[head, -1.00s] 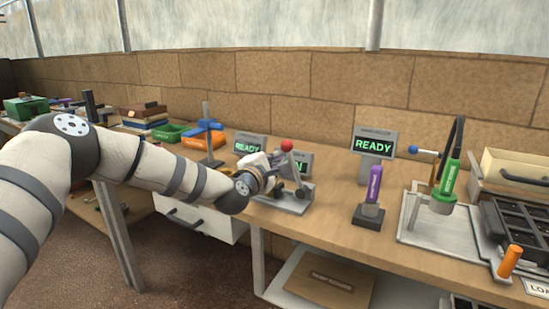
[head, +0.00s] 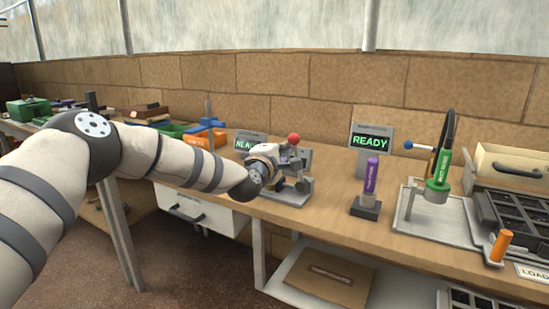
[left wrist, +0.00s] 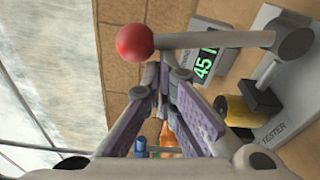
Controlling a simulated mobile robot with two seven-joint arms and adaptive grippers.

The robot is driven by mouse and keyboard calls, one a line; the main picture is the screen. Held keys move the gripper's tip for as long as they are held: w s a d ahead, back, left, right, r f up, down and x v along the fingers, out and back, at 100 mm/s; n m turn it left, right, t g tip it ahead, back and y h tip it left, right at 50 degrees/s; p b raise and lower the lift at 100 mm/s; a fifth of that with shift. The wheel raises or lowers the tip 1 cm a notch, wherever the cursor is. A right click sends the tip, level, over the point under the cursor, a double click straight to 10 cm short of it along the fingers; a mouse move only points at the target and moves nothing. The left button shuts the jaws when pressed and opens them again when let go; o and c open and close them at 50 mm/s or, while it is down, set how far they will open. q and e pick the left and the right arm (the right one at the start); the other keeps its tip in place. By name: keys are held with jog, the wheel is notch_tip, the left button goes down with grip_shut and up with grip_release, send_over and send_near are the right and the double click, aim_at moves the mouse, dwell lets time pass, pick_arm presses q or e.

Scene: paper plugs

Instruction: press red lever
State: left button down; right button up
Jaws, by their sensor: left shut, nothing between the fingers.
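The red lever shows as a red ball (head: 294,139) on the tester at mid-bench. In the left wrist view, the red ball (left wrist: 134,43) is on a grey rod that runs right to a pivot on the tester base (left wrist: 291,115). My left gripper (head: 288,162) is at the tester, just under the ball, and hides much of the device. In the left wrist view, its fingers (left wrist: 163,80) are shut and empty, with tips close to the rod near the ball. I cannot tell whether they touch. My right gripper is not in view.
A READY display (head: 371,142) and a purple-handled tool (head: 370,176) stand to the right. A green-handled tool (head: 440,170) and black tray (head: 515,220) are farther right. Blue and orange items (head: 207,135) sit left, behind my arm.

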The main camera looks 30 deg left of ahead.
pick_arm(q)
jog(key=d+m, duration=0.1)
jog(key=d+r+m, duration=0.1)
jog(key=shift+s+d+r+p, duration=0.1)
jog(key=shift+d+r+p, duration=0.05)
jog(key=shift+d+p, duration=0.2)
jog(key=shift+d+m+t+p, duration=0.4)
jog(key=shift+d+m, duration=1.55)
jog(key=shift+m, duration=0.45)
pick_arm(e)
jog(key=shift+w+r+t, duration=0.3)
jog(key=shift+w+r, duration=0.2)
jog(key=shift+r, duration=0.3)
